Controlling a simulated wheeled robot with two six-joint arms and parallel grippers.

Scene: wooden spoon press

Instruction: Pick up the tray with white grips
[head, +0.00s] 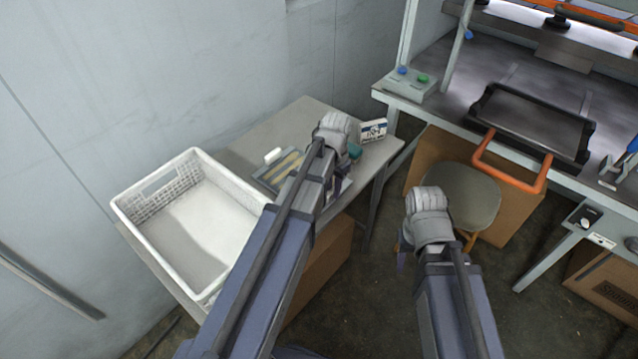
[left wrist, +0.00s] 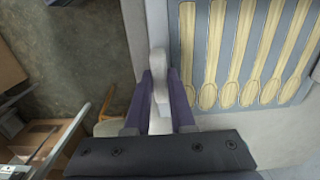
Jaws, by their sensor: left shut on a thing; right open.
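The tray (head: 264,177) lies on the small grey table beside the white crate, with its far white grip (head: 273,155) showing. My left arm covers its right part in the head view. In the left wrist view the tray (left wrist: 187,50) is grey and holds several pale wooden spoons (left wrist: 239,50) side by side. My left gripper (left wrist: 160,85) is shut on the near white grip (left wrist: 158,35) along the tray's edge. My right gripper (head: 405,250) is open and empty over the floor, right of the table; its fingers are mostly hidden.
The white crate (head: 137,203) stands left of the tray. A small box (head: 373,130) and a teal item (head: 355,152) are at the table's right end. A stool (head: 465,190) and the press bench with a dark plate with orange handle (head: 510,170) are on the right.

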